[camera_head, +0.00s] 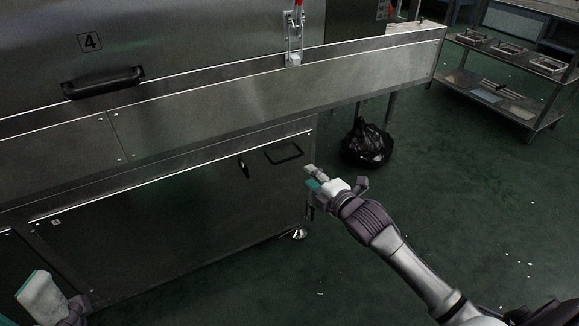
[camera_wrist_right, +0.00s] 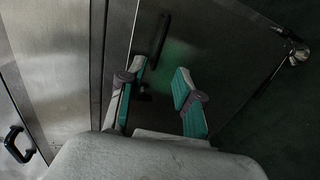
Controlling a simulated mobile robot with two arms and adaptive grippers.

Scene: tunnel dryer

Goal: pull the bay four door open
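The bay four door (camera_head: 180,40) is the upper steel panel marked "4", and it looks closed. Its black bar handle (camera_head: 103,82) is at the left of the head view, with no gripper on it. My right gripper (camera_head: 316,178) is low, to the right of that handle, near the lower cabinet's right end. In the right wrist view its two teal-padded fingers (camera_wrist_right: 160,84) are apart with nothing between them. My left gripper (camera_head: 42,296) shows only partly at the lower left corner, and its opening is unclear.
The lower panel (camera_head: 170,220) has a black handle (camera_head: 283,154) and a small black latch (camera_head: 244,166). A red-tipped clamp (camera_head: 295,35) stands on the ledge. A black bag (camera_head: 367,144) and a steel shelf (camera_head: 500,85) are to the right. The right floor is mostly clear.

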